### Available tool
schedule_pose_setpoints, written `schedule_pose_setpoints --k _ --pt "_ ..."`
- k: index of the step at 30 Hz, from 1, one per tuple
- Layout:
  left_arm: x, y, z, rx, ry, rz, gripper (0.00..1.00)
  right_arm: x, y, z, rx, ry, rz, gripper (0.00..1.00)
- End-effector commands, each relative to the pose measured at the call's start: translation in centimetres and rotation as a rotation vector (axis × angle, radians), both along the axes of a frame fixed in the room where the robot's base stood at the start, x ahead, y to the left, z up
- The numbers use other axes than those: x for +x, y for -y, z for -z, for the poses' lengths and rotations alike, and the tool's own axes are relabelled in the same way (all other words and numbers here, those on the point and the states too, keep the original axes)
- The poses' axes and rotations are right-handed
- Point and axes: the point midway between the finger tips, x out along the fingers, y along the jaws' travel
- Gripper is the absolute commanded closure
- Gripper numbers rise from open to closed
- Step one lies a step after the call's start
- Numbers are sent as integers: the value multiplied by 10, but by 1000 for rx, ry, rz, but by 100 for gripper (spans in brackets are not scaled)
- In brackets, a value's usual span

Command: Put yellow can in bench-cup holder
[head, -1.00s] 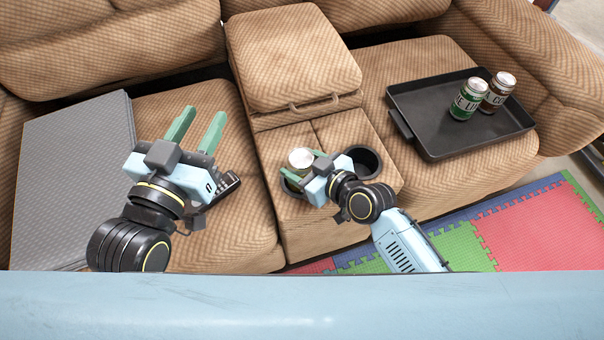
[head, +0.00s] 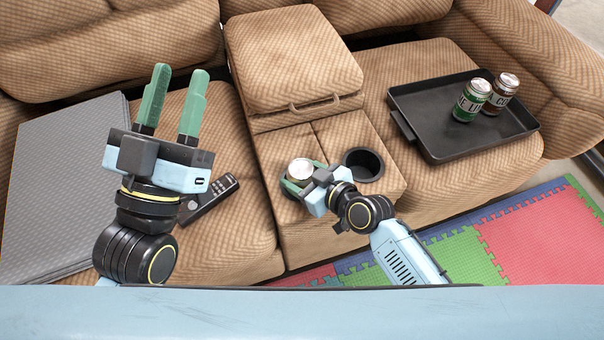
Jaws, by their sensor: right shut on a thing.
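A can (head: 300,170) with a silver top shows between the fingers of my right gripper (head: 302,176), at the left cup holder of the sofa's middle console (head: 335,235). Its side is mostly hidden by the gripper, so its colour is hard to tell. My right gripper is shut on it. The can looks upright; how deep it sits in the holder I cannot see. The right cup holder (head: 363,163) is dark and empty. My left gripper (head: 172,103) is open and empty above the left seat.
A black tray (head: 430,140) on the right seat holds a green can (head: 471,101) and a brown can (head: 502,94). A remote (head: 208,200) lies on the left seat beside a grey flat panel (head: 60,180). A colourful foam mat (head: 530,235) covers the floor.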

Motion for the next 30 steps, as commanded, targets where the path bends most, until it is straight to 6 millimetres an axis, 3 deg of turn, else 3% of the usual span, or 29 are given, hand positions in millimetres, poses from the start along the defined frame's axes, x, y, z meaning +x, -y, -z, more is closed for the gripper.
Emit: schedule_pose_setpoints --k 3,4,9,21,30 --pt "-1 0 0 -7 24 -1 64 1 0 3 1 3 1 75" --pt "-2 -1 -2 -10 32 -1 64 0 0 4 -1 -1 0 40" --pt "-2 -1 -2 -9 30 -1 64 0 0 3 -1 -1 0 19" --pt "0 0 -1 1 -3 0 64 0 0 -2 1 0 0 19" --pt "15 -1 33 84 -265 -12 64 -24 24 -15 -2 -1 0 19"
